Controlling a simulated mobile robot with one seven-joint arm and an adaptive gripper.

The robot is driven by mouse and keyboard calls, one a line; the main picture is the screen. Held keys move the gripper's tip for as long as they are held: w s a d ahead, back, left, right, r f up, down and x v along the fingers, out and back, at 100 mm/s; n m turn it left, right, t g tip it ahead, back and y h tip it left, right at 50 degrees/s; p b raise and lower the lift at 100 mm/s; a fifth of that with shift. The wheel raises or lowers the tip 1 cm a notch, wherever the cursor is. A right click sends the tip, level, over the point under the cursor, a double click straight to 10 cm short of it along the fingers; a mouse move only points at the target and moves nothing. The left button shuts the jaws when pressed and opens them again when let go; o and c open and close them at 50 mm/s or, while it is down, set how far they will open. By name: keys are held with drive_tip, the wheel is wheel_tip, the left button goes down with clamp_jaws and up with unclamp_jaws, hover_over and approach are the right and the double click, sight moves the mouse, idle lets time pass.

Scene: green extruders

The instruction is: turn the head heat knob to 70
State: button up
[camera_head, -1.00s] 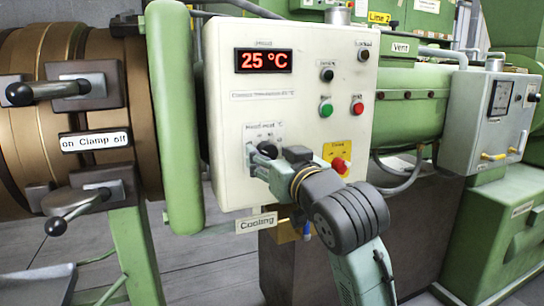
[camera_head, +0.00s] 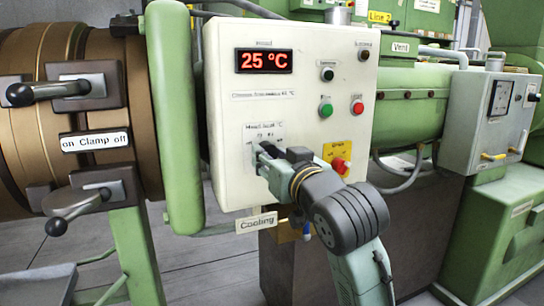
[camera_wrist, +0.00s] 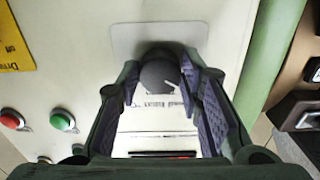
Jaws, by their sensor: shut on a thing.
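The head heat knob (camera_wrist: 158,72) is a round dark knob on a pale plate, with a short white mark toward its lower right in the wrist view. My gripper (camera_head: 262,156) reaches it from the lower right in the head view. In the wrist view, its two padded fingers stand on either side of the knob and are shut on it. The head view mostly hides the knob behind the gripper. Part of the printed scale (camera_head: 262,133) shows above it. The red display (camera_head: 264,61) on the white control panel (camera_head: 225,120) reads 25 °C.
A green button (camera_head: 326,110), a red button (camera_head: 357,108) and a red knob on a yellow plate (camera_head: 340,164) sit right of my gripper. A Cooling sign (camera_head: 256,222) hangs below the panel. Clamp levers (camera_head: 75,205) stand at left.

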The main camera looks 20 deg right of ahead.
drive_tip(key=m+p, duration=0.2)
drive_tip(key=m, duration=0.2)
drive_tip(key=shift+r+p, duration=0.15)
drive_tip(key=shift+p, duration=0.25)
drive_tip(key=shift+m+p, duration=1.2)
drive_tip(key=shift+m, duration=0.4)
drive_tip(key=o, duration=1.1)
drive_tip(key=shift+o, duration=0.2)
drive_tip(key=s, duration=1.2)
drive_tip(key=shift+d, duration=0.15)
